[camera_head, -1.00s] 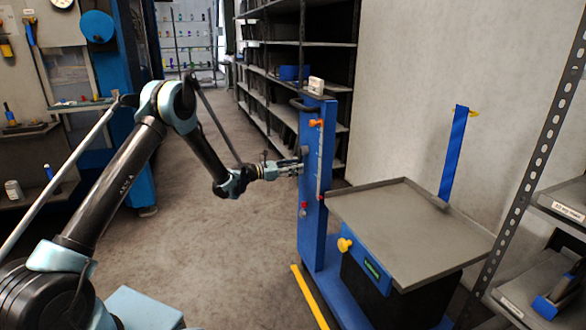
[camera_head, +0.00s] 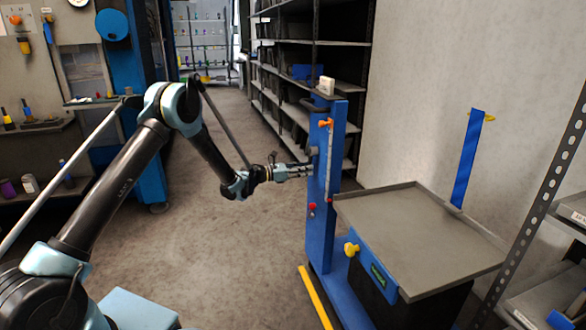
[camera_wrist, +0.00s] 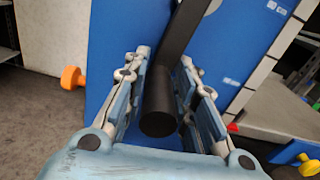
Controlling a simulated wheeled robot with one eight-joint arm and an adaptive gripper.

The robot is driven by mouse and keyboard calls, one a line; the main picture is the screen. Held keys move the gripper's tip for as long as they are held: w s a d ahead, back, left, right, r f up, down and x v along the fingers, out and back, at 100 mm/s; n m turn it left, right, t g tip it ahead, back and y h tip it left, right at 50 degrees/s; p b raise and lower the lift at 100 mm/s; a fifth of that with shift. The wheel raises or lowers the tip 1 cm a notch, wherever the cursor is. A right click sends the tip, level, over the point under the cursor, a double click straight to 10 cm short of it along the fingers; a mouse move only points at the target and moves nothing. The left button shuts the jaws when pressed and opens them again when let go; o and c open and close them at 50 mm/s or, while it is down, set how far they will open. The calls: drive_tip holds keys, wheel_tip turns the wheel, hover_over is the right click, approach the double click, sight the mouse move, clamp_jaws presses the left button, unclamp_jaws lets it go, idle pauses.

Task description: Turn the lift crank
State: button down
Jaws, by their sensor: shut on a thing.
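The blue lift column (camera_head: 322,215) stands right of the image middle in the head view, with a grey tray platform (camera_head: 420,235) at its right. The lift crank is a black arm with a round black grip (camera_wrist: 158,105), seen end-on in the wrist view against the blue column (camera_wrist: 125,30). My gripper (camera_head: 308,170) reaches the column's left face. In the wrist view, my gripper's two fingers (camera_wrist: 168,95) lie on either side of the crank grip and are shut on it. The fingers hide most of the crank in the head view.
An orange knob (camera_head: 325,123) and a red knob (camera_head: 312,207) are on the column. A yellow knob (camera_head: 351,248) sits under the platform. A dark shelf rack (camera_head: 290,90) stands behind. Grey floor (camera_head: 235,260) is open left of the lift.

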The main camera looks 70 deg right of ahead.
drive_tip(key=shift+s+a, duration=0.15)
drive_tip(key=shift+a, duration=0.2)
drive_tip(key=c, duration=1.4)
unclamp_jaws()
drive_tip(key=v, duration=1.2)
